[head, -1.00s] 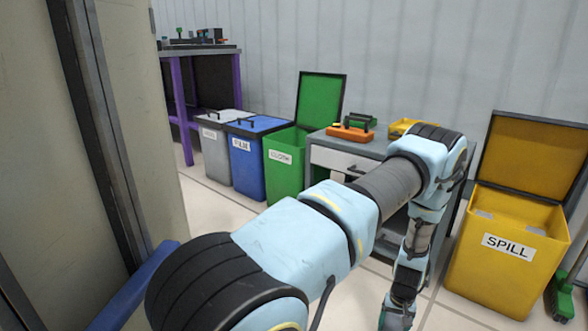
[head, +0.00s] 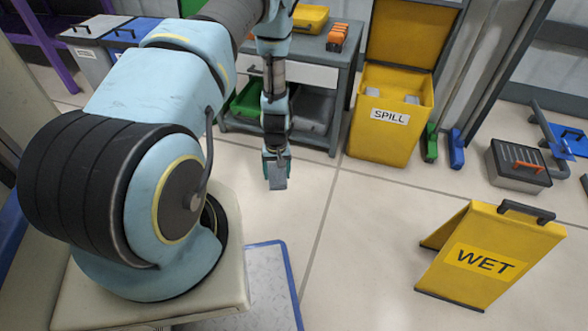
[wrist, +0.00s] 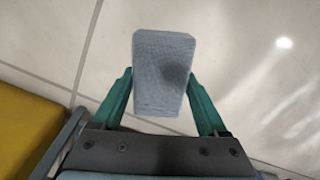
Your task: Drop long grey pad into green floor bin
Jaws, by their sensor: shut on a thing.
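The long grey pad (wrist: 162,75) is between the two teal fingers of my gripper (wrist: 160,88) in the wrist view. It sticks out past the fingertips over pale floor. In the head view my gripper (head: 276,158) hangs over open floor in front of the grey cart, with the pad (head: 278,180) pointing down. Only a small green patch of the green floor bin (head: 190,7) shows at the top edge of the head view. The rest is hidden by my arm or out of frame, so its opening is not visible.
Grey (head: 88,62) and blue (head: 128,32) bins stand at upper left. The grey cart (head: 345,75) holds a yellow tray and orange items. The yellow SPILL bin (head: 385,135) stands right of it. A yellow WET sign (head: 490,258) is at right. Middle floor is clear.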

